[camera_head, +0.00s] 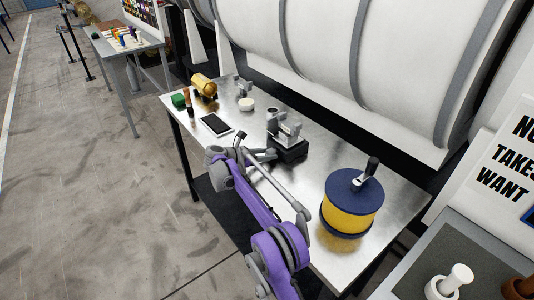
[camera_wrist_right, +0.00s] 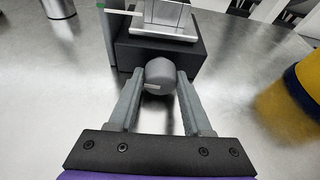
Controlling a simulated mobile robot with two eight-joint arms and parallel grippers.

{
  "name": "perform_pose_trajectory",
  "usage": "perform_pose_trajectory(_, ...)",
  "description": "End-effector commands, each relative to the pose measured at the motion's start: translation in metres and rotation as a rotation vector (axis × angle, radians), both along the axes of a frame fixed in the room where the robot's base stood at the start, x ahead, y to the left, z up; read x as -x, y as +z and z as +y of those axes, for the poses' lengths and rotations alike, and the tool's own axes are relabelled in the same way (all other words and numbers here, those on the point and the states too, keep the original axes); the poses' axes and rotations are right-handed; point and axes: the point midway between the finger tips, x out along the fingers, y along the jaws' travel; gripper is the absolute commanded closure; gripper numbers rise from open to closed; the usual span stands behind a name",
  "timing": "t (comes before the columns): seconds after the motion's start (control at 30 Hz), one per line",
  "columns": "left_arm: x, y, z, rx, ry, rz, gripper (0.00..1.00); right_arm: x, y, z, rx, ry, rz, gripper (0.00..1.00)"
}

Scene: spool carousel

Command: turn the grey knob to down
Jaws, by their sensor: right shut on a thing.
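The grey knob (camera_wrist_right: 160,73) is on the front of a black box (camera_wrist_right: 133,50) in the right wrist view. It is round, with a small pale mark low on its left side. My right gripper (camera_wrist_right: 160,82) has one finger on each side of the knob and is shut on it. In the head view the black box (camera_head: 289,151) stands on the metal table, with my right gripper (camera_head: 269,155) at its front left side. The knob itself is hard to make out there. My left gripper is not in view.
A yellow spool with a blue top and crank (camera_head: 350,203) stands on the metal table (camera_head: 310,190), right of the box. A large white tank is behind.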

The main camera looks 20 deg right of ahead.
Motion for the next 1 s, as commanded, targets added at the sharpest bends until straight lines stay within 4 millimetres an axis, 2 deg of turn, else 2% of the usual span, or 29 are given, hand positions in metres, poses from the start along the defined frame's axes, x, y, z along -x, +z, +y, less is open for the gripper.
perform_pose_trajectory(0.03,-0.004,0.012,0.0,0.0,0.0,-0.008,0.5,-0.002,0.006,0.001,0.017,-0.006,0.05,1.0)
perform_pose_trajectory(0.1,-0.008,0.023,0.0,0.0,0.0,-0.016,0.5,-0.003,0.007,0.001,0.045,-0.007,0.128,1.0)
perform_pose_trajectory(0.3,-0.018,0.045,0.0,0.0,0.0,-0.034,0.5,-0.003,0.006,0.001,0.108,-0.007,0.303,1.0)
perform_pose_trajectory(0.7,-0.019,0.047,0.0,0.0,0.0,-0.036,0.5,-0.002,0.001,0.001,0.13,-0.003,0.355,1.0)
perform_pose_trajectory(0.73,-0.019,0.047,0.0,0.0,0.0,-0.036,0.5,-0.002,0.001,0.001,0.13,-0.003,0.355,0.49)
perform_pose_trajectory(0.9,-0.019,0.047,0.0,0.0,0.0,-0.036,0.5,-0.002,0.001,0.001,0.129,-0.003,0.355,0.21)
perform_pose_trajectory(1.0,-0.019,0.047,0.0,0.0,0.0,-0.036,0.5,-0.002,0.0,0.001,0.129,-0.004,0.355,0.21)
